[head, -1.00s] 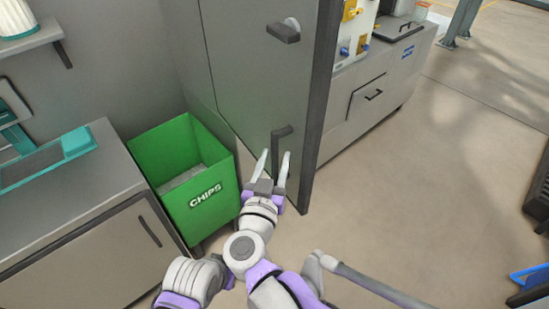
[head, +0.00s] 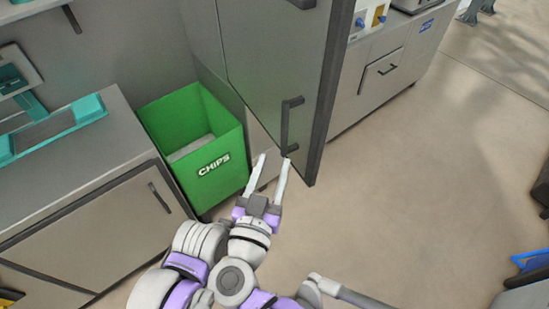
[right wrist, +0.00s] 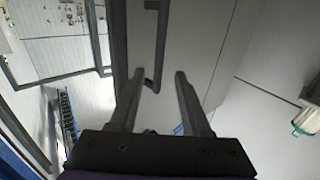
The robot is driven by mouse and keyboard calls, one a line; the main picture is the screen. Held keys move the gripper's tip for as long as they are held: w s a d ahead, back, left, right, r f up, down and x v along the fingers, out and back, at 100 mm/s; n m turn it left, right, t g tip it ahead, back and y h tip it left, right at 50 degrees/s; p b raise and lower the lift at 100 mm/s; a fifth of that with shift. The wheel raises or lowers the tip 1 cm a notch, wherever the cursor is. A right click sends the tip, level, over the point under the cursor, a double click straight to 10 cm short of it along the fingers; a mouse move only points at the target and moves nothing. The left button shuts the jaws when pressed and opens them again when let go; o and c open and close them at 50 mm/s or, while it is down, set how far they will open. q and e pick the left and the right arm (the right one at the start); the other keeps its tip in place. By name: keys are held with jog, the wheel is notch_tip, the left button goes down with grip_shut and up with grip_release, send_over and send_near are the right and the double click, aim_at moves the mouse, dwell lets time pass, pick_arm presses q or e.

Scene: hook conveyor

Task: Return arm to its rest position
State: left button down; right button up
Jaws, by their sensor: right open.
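My right gripper (head: 272,176) is open and empty in the head view, its two pale fingers spread in front of the grey cabinet's lower door handle. Its fingers also show in the right wrist view (right wrist: 158,75), apart with nothing between them but the cabinet door behind. The dark handle (head: 288,125) is just beyond the fingertips in the head view; I cannot tell if they touch it. My right arm is bent, low over the floor. My left gripper is not in view.
A green CHIPS bin (head: 196,145) stands left of the gripper, close by. The tall grey cabinet (head: 265,60) is straight ahead. A grey counter (head: 85,165) with a teal frame is at the left. Open floor (head: 440,130) lies to the right.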

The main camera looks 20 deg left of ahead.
jog(key=w+d+r+n+g+y+p, duration=0.1)
jog(key=w+d+r+n+y+p, duration=0.35)
jog(key=y, duration=0.25)
jog(key=s+d+f+m+g+h+p, duration=0.1)
jog(key=s+d+f+g+h, duration=0.1)
jog(key=d, duration=0.6)
jog(key=s+d+f+m+g+h+p, duration=0.1)
jog(key=s+d+f+m+g+h, duration=0.1)
jog(key=s+d+f+g, duration=0.3)
jog(key=s+d+f+m+g+h+p, duration=0.2)
jog(key=d+f, duration=0.5)
jog(key=d, duration=0.4)
jog(key=s+g+h, duration=0.1)
jog(key=s+g, duration=0.1)
jog(key=shift+s+f+g+h, duration=0.15)
jog(key=shift+f+g+h, duration=0.15)
